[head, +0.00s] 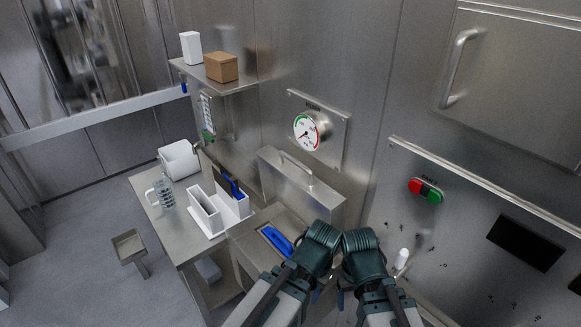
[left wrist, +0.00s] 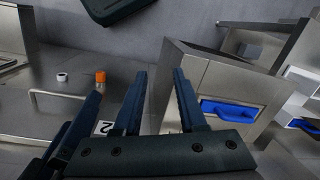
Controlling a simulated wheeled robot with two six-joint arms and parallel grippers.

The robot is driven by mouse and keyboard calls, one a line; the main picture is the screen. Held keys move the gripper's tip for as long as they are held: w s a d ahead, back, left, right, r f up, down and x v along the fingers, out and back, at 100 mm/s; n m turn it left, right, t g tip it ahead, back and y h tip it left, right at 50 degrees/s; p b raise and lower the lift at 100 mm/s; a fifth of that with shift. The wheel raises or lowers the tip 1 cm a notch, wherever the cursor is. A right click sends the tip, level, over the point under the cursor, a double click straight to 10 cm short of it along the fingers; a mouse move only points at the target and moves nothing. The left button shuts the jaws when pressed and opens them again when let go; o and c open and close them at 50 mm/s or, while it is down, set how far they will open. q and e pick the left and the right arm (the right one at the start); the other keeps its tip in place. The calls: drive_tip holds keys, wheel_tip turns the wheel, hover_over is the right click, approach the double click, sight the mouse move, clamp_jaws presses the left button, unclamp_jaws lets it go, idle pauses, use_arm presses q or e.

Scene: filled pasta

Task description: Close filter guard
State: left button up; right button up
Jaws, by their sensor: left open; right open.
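The filter guard seems to be the steel panel (head: 318,204) with a bar handle (head: 297,168), raised against the wall in the head view. In front of it is a steel housing (head: 247,246), open at the top, with a blue-handled part (head: 276,239) inside. The blue handle also shows in the left wrist view (left wrist: 231,111), right of my open, empty left gripper (left wrist: 160,90). In the head view my left gripper (head: 318,240) is just right of the blue handle and below the guard.
A side table holds a white divided holder (head: 211,216), a clear jug (head: 164,192) and a white tub (head: 180,158). A gauge (head: 306,132) and a red and green switch (head: 425,190) are on the steel wall. A white cylinder (head: 401,259) stands close right of my right gripper.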

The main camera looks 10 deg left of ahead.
use_arm(q)
drive_tip(key=shift+w+r, duration=0.2)
drive_tip(key=shift+r, duration=0.05)
drive_tip(key=shift+c, duration=1.1)
drive_tip(key=w+r+h+p, duration=0.1)
drive_tip(key=w+r+p, duration=0.1)
drive_tip(key=w+r+m+h+p, duration=0.1)
drive_tip(key=w+r+p, duration=0.1)
drive_tip(key=w+a+r+t+h+p, duration=0.1)
drive_tip(key=w+r+p, duration=0.1)
drive_tip(key=shift+w+r+m+h+p, duration=0.25)
drive_tip(key=shift+r+m+h+p, duration=0.05)
drive_tip(key=shift+r+p, duration=0.1)
clamp_jaws()
drive_tip(key=m+t+h+p, duration=0.2)
drive_tip(key=t+h+p, duration=0.3)
drive_tip(key=t+p, duration=0.45)
approach(289, 156)
drive_tip(key=shift+g, duration=0.55)
drive_tip(key=w+d+b, duration=0.1)
drive_tip(key=w, duration=0.1)
drive_tip(key=w+d+f+b, duration=0.1)
drive_tip(key=w+d, duration=0.1)
drive_tip(key=w+d+f+b, duration=0.1)
drive_tip(key=w, duration=0.1)
drive_tip(key=shift+w+d, duration=0.15)
drive_tip(key=shift+w, duration=0.05)
drive_tip(key=shift+w+d+f+b, duration=0.2)
drive_tip(key=shift+w+d+b, duration=0.2)
drive_tip(key=shift+b, duration=0.05)
